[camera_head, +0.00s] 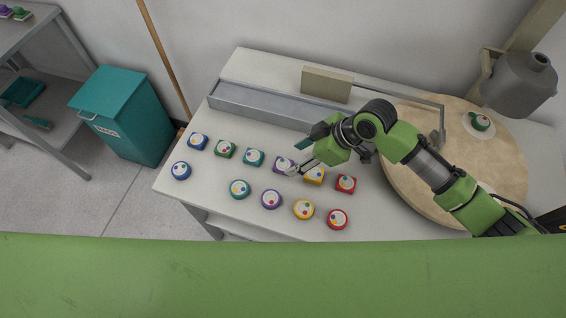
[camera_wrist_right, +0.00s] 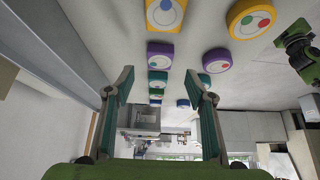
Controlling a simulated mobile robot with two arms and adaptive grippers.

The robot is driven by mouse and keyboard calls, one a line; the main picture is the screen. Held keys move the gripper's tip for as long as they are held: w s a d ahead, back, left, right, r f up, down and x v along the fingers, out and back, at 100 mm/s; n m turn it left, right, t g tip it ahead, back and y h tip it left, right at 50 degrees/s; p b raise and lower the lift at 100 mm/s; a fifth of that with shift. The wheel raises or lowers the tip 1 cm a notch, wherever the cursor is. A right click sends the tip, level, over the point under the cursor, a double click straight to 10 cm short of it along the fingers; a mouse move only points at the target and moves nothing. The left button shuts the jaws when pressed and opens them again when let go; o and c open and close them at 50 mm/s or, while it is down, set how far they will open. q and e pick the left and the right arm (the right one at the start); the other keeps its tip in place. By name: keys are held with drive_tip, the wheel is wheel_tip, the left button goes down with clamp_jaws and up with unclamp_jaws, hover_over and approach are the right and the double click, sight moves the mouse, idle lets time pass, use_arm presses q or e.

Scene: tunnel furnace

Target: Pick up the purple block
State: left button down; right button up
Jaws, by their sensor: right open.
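The purple block (camera_head: 284,164) is square with a white disc and coloured dots on top, and lies in the back row on the table. My right gripper (camera_head: 293,160) is open and its fingertips are at this block, partly covering it in the head view. In the right wrist view the purple block (camera_wrist_right: 160,54) shows ahead, between the lines of the two open fingers (camera_wrist_right: 158,82), with nothing held. Whether a finger touches it cannot be told. A round purple piece (camera_head: 271,199) lies in the front row and also shows in the wrist view (camera_wrist_right: 216,57).
A yellow square block (camera_head: 314,176) and a teal one (camera_head: 254,158) flank the purple block. A grey metal trough (camera_head: 260,105) runs behind the rows. A round wooden board (camera_head: 480,165) is at right. A teal bin (camera_head: 120,115) stands left of the table.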

sight(284, 164)
drive_tip(key=shift+w+a+f, duration=0.15)
drive_tip(key=shift+a+f, duration=0.05)
drive_tip(key=shift+f, duration=0.15)
drive_tip(key=shift+a+f, duration=0.1)
drive_tip(key=shift+f, duration=0.1)
drive_tip(key=shift+p+x, duration=0.7)
drive_tip(key=shift+x, duration=1.25)
drive_tip(key=shift+w+a+f+p, duration=0.1)
drive_tip(key=shift+a+f+p, duration=0.2)
drive_tip(key=shift+a+f, duration=0.1)
drive_tip(key=shift+d, duration=0.1)
use_arm(q)
drive_tip(key=shift+w+r, duration=1.05)
use_arm(e)
drive_tip(key=c, duration=1.2)
